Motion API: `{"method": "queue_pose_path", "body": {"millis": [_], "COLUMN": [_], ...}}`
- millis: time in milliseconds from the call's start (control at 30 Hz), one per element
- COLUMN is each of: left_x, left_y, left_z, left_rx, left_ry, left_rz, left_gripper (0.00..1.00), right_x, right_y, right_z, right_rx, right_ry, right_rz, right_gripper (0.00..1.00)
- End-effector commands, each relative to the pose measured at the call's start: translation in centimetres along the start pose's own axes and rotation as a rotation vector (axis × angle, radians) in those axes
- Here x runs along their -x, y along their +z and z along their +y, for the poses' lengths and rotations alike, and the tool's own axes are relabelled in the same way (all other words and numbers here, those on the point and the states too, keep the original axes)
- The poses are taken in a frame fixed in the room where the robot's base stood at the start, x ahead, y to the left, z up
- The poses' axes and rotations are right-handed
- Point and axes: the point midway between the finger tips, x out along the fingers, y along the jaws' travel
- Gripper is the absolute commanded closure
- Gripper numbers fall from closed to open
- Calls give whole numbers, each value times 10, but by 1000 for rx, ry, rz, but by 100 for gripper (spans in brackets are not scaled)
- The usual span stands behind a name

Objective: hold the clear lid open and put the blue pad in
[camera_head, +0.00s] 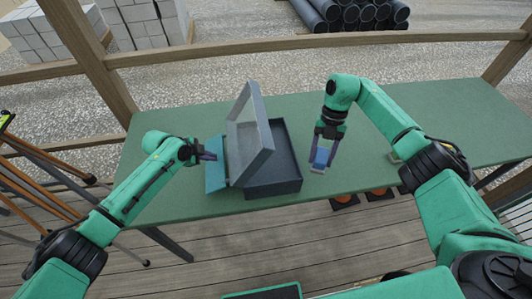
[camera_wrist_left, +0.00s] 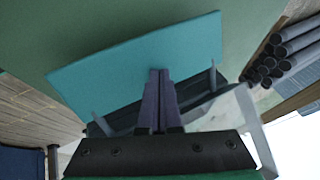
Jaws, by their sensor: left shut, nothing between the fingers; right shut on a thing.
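A dark box (camera_head: 285,163) stands open on the green table, with its clear lid (camera_head: 245,137) in a grey frame raised steeply at its left side. A teal panel (camera_head: 215,177) is beside the lid's lower left; it also shows in the left wrist view (camera_wrist_left: 140,62). My left gripper (camera_head: 213,156) is shut and empty, left of the raised lid; its closed fingers show in the left wrist view (camera_wrist_left: 159,90). I cannot tell if it touches the lid. My right gripper (camera_head: 321,163) points down, shut on the blue pad (camera_head: 321,156), to the right of the box.
The green table (camera_head: 420,110) has free room behind the box and at the right. A wooden rail (camera_head: 300,42) runs behind it. Dark pipes (camera_head: 350,14) and pale blocks (camera_head: 140,20) lie beyond. A tripod-like stand (camera_head: 40,170) is at the left.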

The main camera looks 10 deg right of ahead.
Motion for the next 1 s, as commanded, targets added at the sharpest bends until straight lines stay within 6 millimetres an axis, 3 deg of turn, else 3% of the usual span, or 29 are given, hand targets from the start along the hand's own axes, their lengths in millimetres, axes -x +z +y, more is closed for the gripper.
{"method": "queue_pose_path", "body": {"millis": [300, 500, 767, 1000], "left_x": [0, 0, 0, 0], "left_y": [0, 0, 0, 0], "left_z": [0, 0, 0, 0], "left_rx": [0, 0, 0, 0], "left_ry": [0, 0, 1, 1], "left_rz": [1, 1, 1, 1], "left_gripper": [100, 100, 100, 100], "right_x": [24, 40, 42, 35], "right_y": [-1, -3, -2, 0], "right_z": [20, 32, 42, 69], "right_rx": [-966, -1387, -1508, -1506], "right_ry": [371, 534, 578, 576], "right_rz": [-4, -4, 0, -1], "right_gripper": [95, 95, 95, 95]}}
